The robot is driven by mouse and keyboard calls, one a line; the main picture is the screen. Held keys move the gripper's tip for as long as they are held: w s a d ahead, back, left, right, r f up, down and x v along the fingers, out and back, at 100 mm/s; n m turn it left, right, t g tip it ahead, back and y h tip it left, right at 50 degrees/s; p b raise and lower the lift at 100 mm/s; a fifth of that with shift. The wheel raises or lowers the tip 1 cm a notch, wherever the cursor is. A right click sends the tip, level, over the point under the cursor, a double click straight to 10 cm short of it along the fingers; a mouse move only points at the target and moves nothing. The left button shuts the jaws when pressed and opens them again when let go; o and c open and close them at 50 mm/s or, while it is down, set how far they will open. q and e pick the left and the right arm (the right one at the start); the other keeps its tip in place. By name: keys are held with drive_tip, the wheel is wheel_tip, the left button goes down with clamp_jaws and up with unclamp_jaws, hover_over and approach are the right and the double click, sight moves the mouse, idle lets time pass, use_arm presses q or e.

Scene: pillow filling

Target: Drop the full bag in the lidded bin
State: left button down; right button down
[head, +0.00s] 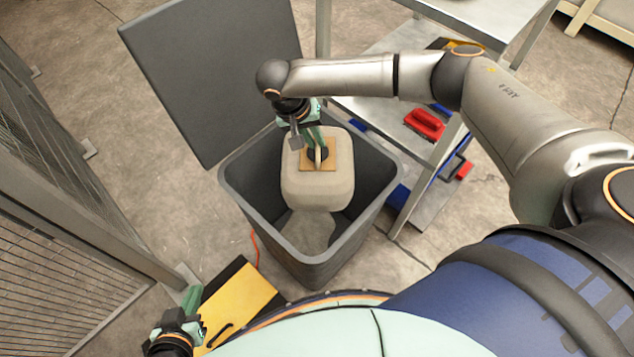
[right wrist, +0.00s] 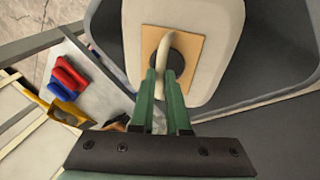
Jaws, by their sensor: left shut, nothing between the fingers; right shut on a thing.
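The full bag (head: 330,184) is a pale beige block with rounded edges, a tan square patch and a dark round spot with a pale handle on top. It hangs inside the mouth of the grey bin (head: 228,184), whose lid (head: 215,70) stands open at the back left. My right gripper (head: 318,160) is above the bag and shut on its handle. In the right wrist view the green fingers (right wrist: 166,82) close at the handle of the bag (right wrist: 215,20). The bin floor shows in front of the bag. My left gripper (head: 190,300) is low at the bottom left, empty and shut.
A metal shelf cart (head: 385,110) stands right of the bin, with red-handled brushes (head: 424,124) on it. A wire mesh fence (head: 60,255) runs along the left. A yellow board (head: 238,300) lies near my left gripper. Open floor (head: 190,215) lies left of the bin.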

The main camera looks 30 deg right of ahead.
drive_tip(key=c, duration=0.8)
unclamp_jaws()
drive_tip(key=shift+f, duration=0.1)
use_arm(q)
drive_tip(key=shift+s+a+f, duration=0.2)
drive_tip(key=shift+s+f, duration=0.1)
drive_tip(key=shift+s, duration=0.05)
use_arm(e)
drive_tip(key=shift+f, duration=0.1)
drive_tip(key=shift+a+r, duration=0.15)
drive_tip(key=shift+r, duration=0.35)
use_arm(q)
drive_tip(key=r+p, duration=0.1)
drive_tip(key=p, duration=0.1)
drive_tip(key=shift+d+r+p, duration=0.2)
drive_tip(key=shift+r+p, duration=0.15)
drive_tip(key=shift+r, duration=0.05)
use_arm(e)
drive_tip(key=v, duration=1.1)
drive_tip(key=shift+a+r, duration=0.1)
drive_tip(key=shift+r, duration=0.25)
use_arm(q)
drive_tip(key=shift+w+r, duration=0.1)
drive_tip(key=shift+w, duration=0.05)
